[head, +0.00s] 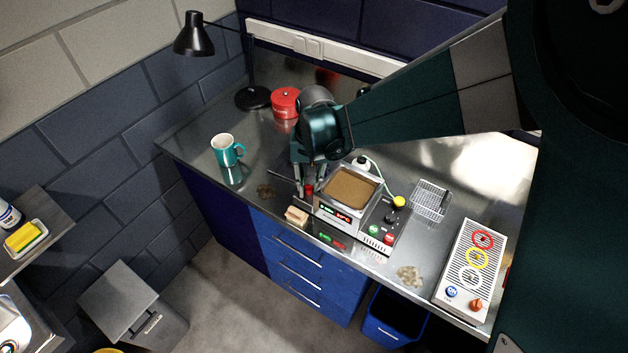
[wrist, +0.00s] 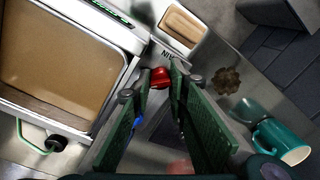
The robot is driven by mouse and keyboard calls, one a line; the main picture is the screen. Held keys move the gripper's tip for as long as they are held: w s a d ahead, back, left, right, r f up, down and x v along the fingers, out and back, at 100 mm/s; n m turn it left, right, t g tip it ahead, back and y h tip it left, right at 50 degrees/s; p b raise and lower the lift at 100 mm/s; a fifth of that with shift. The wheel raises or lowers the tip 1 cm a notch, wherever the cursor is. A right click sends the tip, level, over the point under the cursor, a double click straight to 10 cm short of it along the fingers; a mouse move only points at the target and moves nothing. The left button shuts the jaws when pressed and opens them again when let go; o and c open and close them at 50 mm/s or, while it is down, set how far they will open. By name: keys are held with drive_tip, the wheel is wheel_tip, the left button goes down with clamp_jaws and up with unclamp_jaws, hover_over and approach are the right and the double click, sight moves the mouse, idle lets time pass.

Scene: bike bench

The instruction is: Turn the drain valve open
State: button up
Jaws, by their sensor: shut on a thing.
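The drain valve's red handle (head: 309,189) is at the left side of a steel bath filled with brown liquid (head: 352,187), low near the bench top. In the wrist view the red handle (wrist: 160,77) shows between the tips of the green fingers. My gripper (head: 303,190) points down beside the bath and is shut on the red handle. The fingers hide part of the valve, and I cannot tell which way the handle is turned. The bath's brown surface (wrist: 62,58) and steel rim also show in the wrist view.
A wooden-topped brush or block (head: 296,215) sits close in front of the gripper. A teal mug (head: 224,152), a red tin (head: 285,103) and a black lamp (head: 193,36) stand to the left and back. A control box (head: 384,222) adjoins the bath on the right.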

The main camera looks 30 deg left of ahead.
drive_tip(key=shift+m, duration=0.7)
drive_tip(key=o, duration=0.9)
drive_tip(key=shift+f+b, duration=0.1)
drive_tip(key=shift+b, duration=0.2)
drive_tip(key=shift+d+n, duration=0.1)
drive_tip(key=shift+n, duration=0.2)
